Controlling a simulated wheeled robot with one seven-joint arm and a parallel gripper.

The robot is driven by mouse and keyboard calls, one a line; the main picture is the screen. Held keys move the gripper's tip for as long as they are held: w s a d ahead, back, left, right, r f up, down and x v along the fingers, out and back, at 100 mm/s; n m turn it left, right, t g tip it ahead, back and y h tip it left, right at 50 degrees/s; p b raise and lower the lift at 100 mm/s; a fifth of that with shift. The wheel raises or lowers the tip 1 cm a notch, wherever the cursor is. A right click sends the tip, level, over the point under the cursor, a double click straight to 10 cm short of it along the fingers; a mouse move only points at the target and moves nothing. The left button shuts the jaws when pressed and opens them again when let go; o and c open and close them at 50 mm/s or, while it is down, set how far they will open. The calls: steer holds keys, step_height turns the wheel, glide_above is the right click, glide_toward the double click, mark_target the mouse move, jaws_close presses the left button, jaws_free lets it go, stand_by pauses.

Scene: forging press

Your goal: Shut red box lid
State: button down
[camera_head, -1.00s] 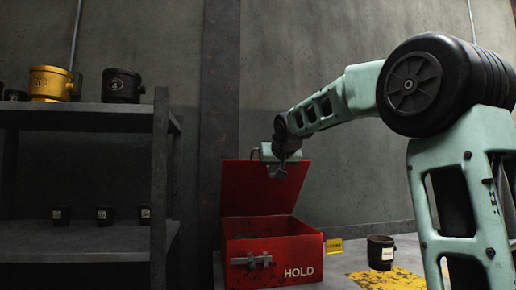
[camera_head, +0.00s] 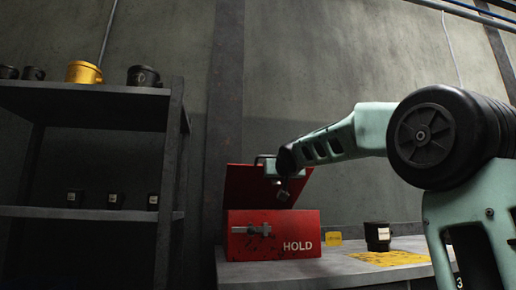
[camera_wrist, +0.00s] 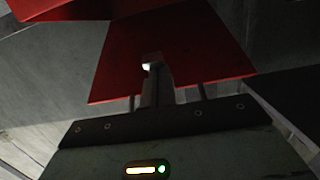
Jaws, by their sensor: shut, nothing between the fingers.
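The red box (camera_head: 274,246), marked HOLD and with a metal latch on its front, sits on a grey table. Its red lid (camera_head: 240,188) stands raised at the back, open. My gripper (camera_head: 283,194) is in front of the lid's right part, above the box's front rim, its fingers pointing down. The wrist view shows the shut, empty fingertips (camera_wrist: 152,62) in front of a red panel (camera_wrist: 205,50), which looks like the lid. I cannot tell whether they touch it. The inside of the box is hidden in the head view.
A dark shelf (camera_head: 90,212) with several pots stands at left. A wall is close behind.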

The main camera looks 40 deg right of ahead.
steer(key=shift+t+h, duration=0.3)
steer(key=shift+t, duration=0.2)
steer(key=f+b, duration=0.4)
steer(key=b, duration=0.2)
steer(key=s+f+b, duration=0.1)
steer(key=f+b, duration=0.3)
steer(key=b, duration=0.1)
steer(key=f+b, duration=0.4)
steer(key=b, duration=0.2)
steer(key=shift+s+a+f+b, duration=0.15)
steer(key=shift+a+f+b, duration=0.15)
steer(key=shift+f, duration=0.05)
steer(key=shift+r, duration=0.1)
